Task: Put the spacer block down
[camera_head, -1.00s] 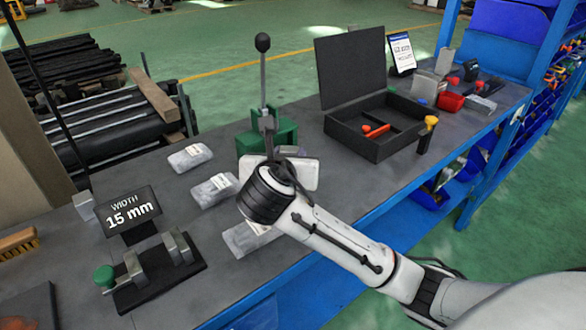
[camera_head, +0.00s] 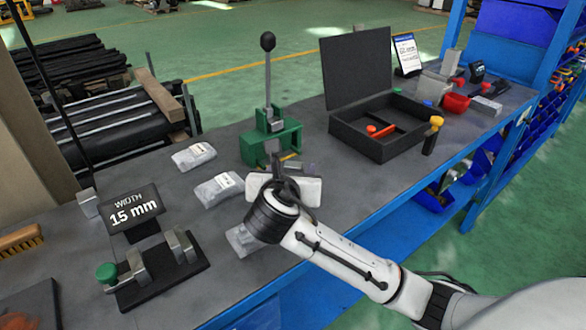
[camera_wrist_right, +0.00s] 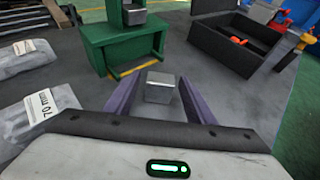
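The spacer block, a small grey metal block (camera_wrist_right: 160,88), sits low on the table in the right wrist view, just in front of the green press (camera_wrist_right: 122,40). My right gripper (camera_wrist_right: 161,80) has its two purple fingers on either side of the block. Narrow gaps show between the fingers and the block, so the gripper looks open around it. In the head view my right wrist hides much of this spot, in front of the green press (camera_head: 270,142). My left gripper is in neither view.
Clear bags (camera_head: 217,188) lie left of my right wrist. A black open case (camera_head: 372,135) stands to the right. A "WIDTH 15 mm" sign (camera_head: 134,211) and a gauge stand (camera_head: 160,284) are at the left. Grey tabletop (camera_head: 335,190) is bare below the case.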

